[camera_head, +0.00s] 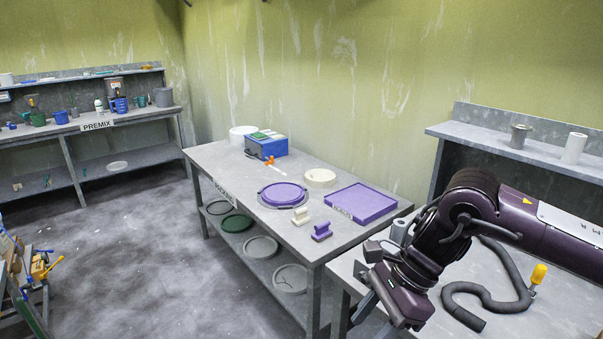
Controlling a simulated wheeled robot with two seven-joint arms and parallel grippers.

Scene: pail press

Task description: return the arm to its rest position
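My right arm, dark purple, comes in from the right above the near grey table. It bends down at its wrist, and the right gripper (372,312) hangs low by that table's left edge. The wrist partly covers the fingers, so I cannot tell whether they are open or shut. I see nothing clearly held in it. My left arm and gripper are out of view.
The middle table (228,158) holds a purple lidded pail top (283,194), a purple tray (362,203), a blue box (266,147) and small cream and purple blocks. A dark hose (485,294) lies on the near table. A shelf (480,138) stands behind.

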